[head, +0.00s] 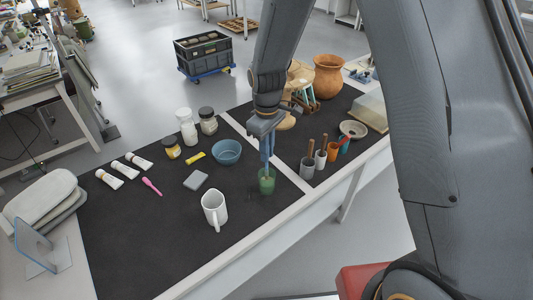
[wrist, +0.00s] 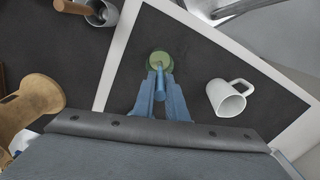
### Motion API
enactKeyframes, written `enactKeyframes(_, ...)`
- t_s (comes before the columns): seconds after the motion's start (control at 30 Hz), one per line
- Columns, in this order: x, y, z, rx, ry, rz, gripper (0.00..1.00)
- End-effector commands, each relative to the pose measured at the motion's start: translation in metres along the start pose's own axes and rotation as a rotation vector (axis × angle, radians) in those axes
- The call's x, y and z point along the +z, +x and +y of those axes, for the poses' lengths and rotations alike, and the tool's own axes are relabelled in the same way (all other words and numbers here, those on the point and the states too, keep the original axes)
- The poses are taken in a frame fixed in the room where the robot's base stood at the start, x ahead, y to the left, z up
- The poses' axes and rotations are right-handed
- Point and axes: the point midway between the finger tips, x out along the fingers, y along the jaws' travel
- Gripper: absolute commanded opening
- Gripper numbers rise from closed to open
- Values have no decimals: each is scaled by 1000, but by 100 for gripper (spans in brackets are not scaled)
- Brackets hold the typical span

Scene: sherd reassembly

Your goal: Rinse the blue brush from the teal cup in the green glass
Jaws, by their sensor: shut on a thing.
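My gripper (head: 267,155) points down over the green glass (head: 267,184) near the front edge of the black mat. It is shut on the blue brush (wrist: 160,100), which hangs down between the fingers. In the wrist view the brush's lower end is at the mouth of the green glass (wrist: 159,60). How deep the tip sits in it I cannot tell. The teal cup (head: 344,147) stands at the right end of a row of cups, to the right of my gripper, partly hidden by a red handle.
A white mug (head: 214,207) stands left of the glass and a blue bowl (head: 227,152) behind it. Grey (head: 307,169), white (head: 320,160) and orange (head: 333,152) cups stand to the right. A terracotta vase (head: 328,76) is at the back. The front left of the mat is clear.

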Motion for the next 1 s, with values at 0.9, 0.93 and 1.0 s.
enactKeyframes(0.9, 0, -45, 0, 1, 0, 1, 0)
enactKeyframes(0.93, 0, -44, 0, 1, 0, 1, 0)
enactKeyframes(1.0, 0, -44, 0, 1, 0, 1, 0)
